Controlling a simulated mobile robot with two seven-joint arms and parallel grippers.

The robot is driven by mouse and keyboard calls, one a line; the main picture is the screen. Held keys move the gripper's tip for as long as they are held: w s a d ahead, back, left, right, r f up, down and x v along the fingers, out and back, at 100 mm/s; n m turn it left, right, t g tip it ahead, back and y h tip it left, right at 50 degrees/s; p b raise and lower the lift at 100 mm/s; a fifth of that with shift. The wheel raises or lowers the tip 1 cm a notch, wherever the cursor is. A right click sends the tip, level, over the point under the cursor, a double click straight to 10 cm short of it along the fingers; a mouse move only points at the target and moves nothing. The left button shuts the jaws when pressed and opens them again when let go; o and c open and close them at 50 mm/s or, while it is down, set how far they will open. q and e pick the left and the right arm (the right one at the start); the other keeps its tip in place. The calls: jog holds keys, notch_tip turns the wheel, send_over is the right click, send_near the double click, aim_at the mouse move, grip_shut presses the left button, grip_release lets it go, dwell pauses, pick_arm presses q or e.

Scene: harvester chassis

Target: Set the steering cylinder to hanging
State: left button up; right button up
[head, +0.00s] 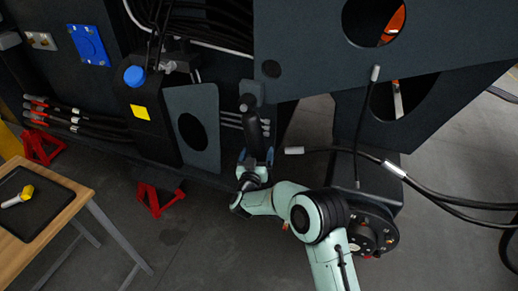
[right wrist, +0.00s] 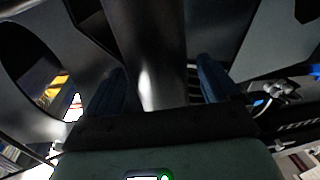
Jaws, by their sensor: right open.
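The steering cylinder (head: 253,128) is a dark rod in the middle of the head view, pointing down from a grey bracket (head: 251,92) on the chassis. In the right wrist view the cylinder (right wrist: 146,45) is a thick dark grey tube running between the fingers. My right gripper (head: 256,158) is at the cylinder's lower part, and its blue fingers (right wrist: 160,85) stand open on either side of it. Gaps show beside the tube, though contact on the left finger is hard to judge. The cylinder's lower end is hidden by the gripper. My left gripper is not in view.
A dark chassis panel with round holes (head: 315,60) overhangs on the right. Loose black hoses (head: 450,197) cross the right side. A black tank with a blue cap (head: 135,76) stands left, above red stands (head: 160,198). A wooden table with a black tray (head: 50,190) is far left.

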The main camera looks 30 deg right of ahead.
jog(key=shift+x, duration=1.6)
jog(key=c, duration=1.4)
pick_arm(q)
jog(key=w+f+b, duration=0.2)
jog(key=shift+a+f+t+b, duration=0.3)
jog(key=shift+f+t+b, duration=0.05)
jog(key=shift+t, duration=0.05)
pick_arm(e)
jog(key=w+a+m, duration=0.2)
jog(key=shift+w+a+f, duration=0.15)
jog(key=shift+w+a, duration=0.05)
jog(key=shift+w, duration=0.15)
jog(key=shift+c, duration=0.2)
jog(key=o, duration=1.4)
jog(key=shift+o, duration=0.2)
